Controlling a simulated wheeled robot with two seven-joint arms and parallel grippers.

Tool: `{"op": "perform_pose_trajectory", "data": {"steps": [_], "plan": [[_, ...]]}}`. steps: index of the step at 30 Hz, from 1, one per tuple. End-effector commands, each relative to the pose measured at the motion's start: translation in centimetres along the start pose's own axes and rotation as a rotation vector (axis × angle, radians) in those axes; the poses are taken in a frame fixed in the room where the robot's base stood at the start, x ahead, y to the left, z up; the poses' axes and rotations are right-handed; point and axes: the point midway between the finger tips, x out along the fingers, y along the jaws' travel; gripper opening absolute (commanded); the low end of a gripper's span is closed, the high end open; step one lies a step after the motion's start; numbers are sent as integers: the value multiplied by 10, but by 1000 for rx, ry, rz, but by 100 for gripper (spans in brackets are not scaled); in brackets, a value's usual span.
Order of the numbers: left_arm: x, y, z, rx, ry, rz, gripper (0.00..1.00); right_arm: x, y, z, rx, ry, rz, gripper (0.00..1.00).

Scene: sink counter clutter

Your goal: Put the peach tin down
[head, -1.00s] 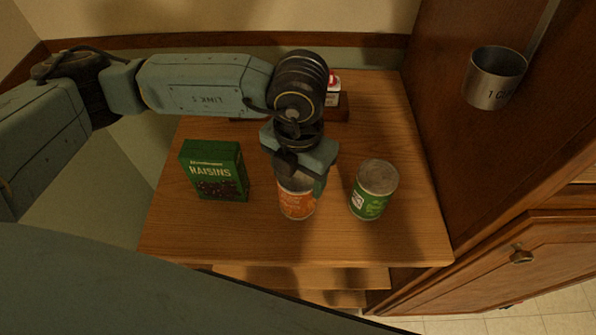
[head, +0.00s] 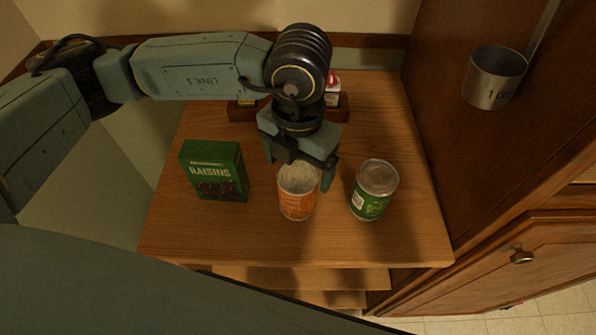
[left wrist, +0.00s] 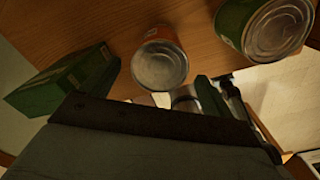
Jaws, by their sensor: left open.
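The peach tin (head: 297,197), with an orange label and a bare metal top, stands upright on the wooden counter between the raisins box and the green tin. My left gripper (head: 298,172) is open just above and behind the tin, with its fingers spread to either side of the top. In the left wrist view the tin's round metal lid (left wrist: 159,66) shows ahead of the gripper, apart from the one finger (left wrist: 212,100) that shows clearly. My right gripper is in neither view.
A green raisins box (head: 215,171) stands left of the tin, and a green-labelled tin (head: 373,190) stands close on its right. A dark wooden rack (head: 243,112) is at the back. A metal measuring cup (head: 494,77) hangs at the right. The counter's front strip is clear.

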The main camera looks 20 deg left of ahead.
Motion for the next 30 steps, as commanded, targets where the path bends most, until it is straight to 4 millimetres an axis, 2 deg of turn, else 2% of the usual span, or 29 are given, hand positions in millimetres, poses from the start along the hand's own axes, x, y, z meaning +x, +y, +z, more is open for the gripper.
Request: {"op": "perform_pose_trajectory", "data": {"steps": [1, 6, 12, 18, 30], "plan": [[-12, 0, 1, 2, -6, -1, 87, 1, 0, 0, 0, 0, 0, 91], [-50, 0, 1, 1, -6, -1, 87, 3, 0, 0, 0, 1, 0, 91], [-79, 0, 0, 2, -3, -1, 87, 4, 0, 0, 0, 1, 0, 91], [-88, 0, 0, 1, -1, 0, 87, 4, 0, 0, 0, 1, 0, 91], [-88, 0, 0, 0, 0, 0, 87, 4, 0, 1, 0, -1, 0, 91]]}}
